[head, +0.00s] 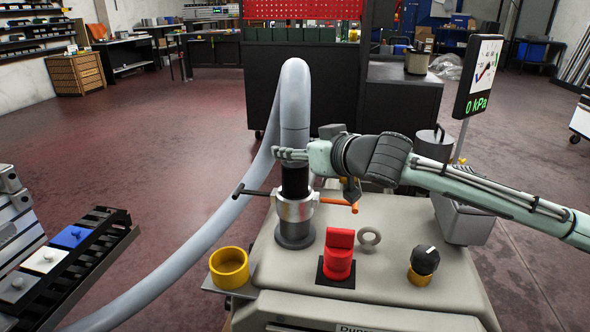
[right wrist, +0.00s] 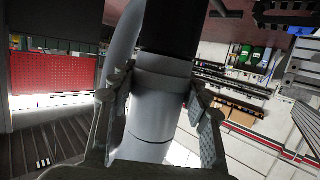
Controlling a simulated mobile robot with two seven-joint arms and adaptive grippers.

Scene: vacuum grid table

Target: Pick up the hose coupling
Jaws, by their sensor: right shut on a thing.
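The hose coupling (head: 295,178) is the dark, upright end of a thick grey hose (head: 295,95). It stands in a silver clamp ring (head: 295,207) on the pump unit. My right gripper (head: 292,154) comes in from the right and is shut on the coupling above its black part. In the right wrist view, my right gripper's two fingers (right wrist: 160,98) press on either side of its grey collar (right wrist: 165,84). The clamp has a black handle at left and an orange one at right. My left gripper is not in view.
A yellow cup (head: 229,267) sits on a side shelf. A gauge display (head: 478,78) reads 0 kPa. The grid table (head: 85,262) is at left.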

